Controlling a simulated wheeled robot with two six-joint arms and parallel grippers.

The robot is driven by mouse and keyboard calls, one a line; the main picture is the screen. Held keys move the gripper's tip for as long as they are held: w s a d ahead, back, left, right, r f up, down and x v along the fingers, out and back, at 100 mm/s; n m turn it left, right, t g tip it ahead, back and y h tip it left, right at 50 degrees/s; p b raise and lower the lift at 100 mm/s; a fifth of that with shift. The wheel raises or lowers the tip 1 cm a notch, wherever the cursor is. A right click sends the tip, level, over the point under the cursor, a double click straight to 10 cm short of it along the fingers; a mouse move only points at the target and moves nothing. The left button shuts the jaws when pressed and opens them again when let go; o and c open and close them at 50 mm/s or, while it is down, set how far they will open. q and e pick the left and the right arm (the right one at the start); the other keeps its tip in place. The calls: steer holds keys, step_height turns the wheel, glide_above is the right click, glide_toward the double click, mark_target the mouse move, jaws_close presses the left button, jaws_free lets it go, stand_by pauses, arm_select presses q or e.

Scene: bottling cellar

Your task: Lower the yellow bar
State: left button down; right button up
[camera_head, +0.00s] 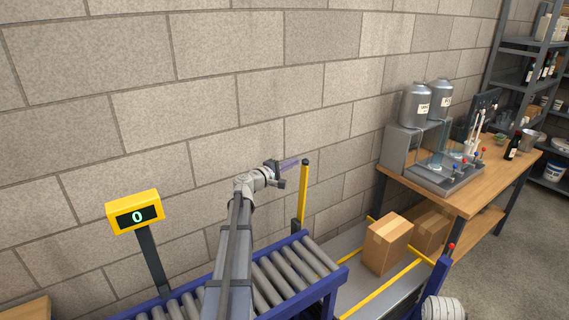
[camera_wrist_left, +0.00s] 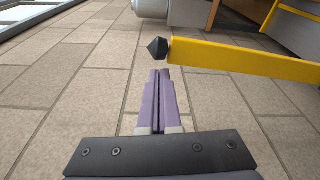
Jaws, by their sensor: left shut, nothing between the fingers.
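The yellow bar (camera_head: 304,190) stands upright near the block wall, at the far side of the roller conveyor, with a black tip on top. My left gripper (camera_head: 296,161) is shut and empty, its purple fingers pointing right towards the bar's top end. In the left wrist view, the bar (camera_wrist_left: 240,62) comes in from the right and its black pointed tip lies just beyond my closed fingertips (camera_wrist_left: 159,72). I cannot tell whether the fingers touch it. My right gripper is not in view.
The roller conveyor (camera_head: 262,287) with a blue frame lies below my left arm. A yellow display reading 0 (camera_head: 135,212) stands left. A cardboard box (camera_head: 387,244) sits beyond the conveyor's right end. A wooden workbench (camera_head: 462,190) with filling equipment stands right.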

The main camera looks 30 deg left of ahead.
arm_select(q)
steer(key=shift+d, duration=0.2)
stand_by(0.3)
